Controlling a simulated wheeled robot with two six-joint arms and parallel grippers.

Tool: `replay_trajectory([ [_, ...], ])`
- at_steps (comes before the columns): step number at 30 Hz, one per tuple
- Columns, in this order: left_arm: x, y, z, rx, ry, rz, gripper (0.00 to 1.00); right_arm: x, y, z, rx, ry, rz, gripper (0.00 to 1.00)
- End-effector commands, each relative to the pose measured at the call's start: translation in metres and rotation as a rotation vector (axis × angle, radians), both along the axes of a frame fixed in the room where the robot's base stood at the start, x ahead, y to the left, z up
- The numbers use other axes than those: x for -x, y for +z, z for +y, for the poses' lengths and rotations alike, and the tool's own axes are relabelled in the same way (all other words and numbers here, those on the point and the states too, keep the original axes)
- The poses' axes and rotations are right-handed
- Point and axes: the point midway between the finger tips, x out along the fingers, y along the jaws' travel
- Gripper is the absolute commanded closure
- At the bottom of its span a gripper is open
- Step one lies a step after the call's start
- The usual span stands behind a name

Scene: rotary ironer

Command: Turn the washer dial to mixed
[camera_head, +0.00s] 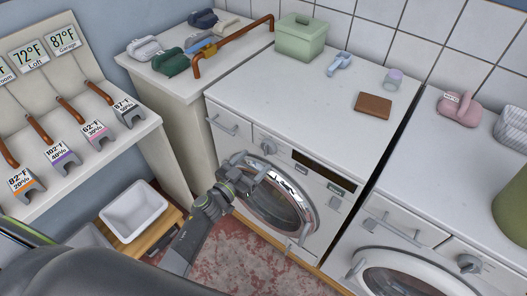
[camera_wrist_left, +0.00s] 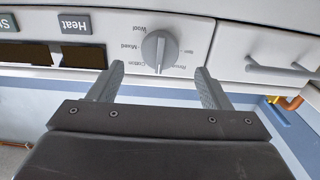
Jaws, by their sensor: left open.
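The washer dial (camera_head: 268,147) is a grey round knob with a raised grip bar on the front panel of the left washer (camera_head: 296,188). In the left wrist view the dial (camera_wrist_left: 159,50) appears upside down, ringed by labels including Wool, Mixed, Cotton and Rinse. My left gripper (camera_head: 252,170) is in front of the washer, just below the dial. In the wrist view its two fingers (camera_wrist_left: 160,84) are apart, pointing at the panel on either side of the dial, with nothing between them.
A drawer handle (camera_head: 222,125) is left of the dial, and a dark display (camera_head: 324,171) is right of it. The round door (camera_head: 280,205) lies below. A green box (camera_head: 300,37) and a brown block (camera_head: 373,105) rest on top. A second washer (camera_head: 420,230) stands at right.

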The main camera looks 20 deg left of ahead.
Motion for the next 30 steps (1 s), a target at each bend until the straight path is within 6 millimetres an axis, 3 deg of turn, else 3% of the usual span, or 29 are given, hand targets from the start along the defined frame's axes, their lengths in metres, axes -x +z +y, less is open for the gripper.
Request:
replay_trajectory([
  [3,-0.022,0.000,-0.008,0.002,-0.001,-0.002,0.29,-0.001,-0.004,0.005,-0.006,-0.001,-0.001,0.12],
  [9,-0.045,-0.001,-0.016,0.000,0.000,-0.001,0.29,-0.002,-0.008,0.011,-0.013,-0.003,-0.003,0.12],
  [22,-0.054,0.000,-0.019,0.000,0.000,0.000,0.29,-0.003,-0.008,0.006,-0.008,-0.002,-0.005,0.12],
  [30,-0.053,0.000,-0.019,0.000,0.000,0.000,0.63,-0.003,-0.008,0.003,-0.004,0.000,-0.004,0.12],
])
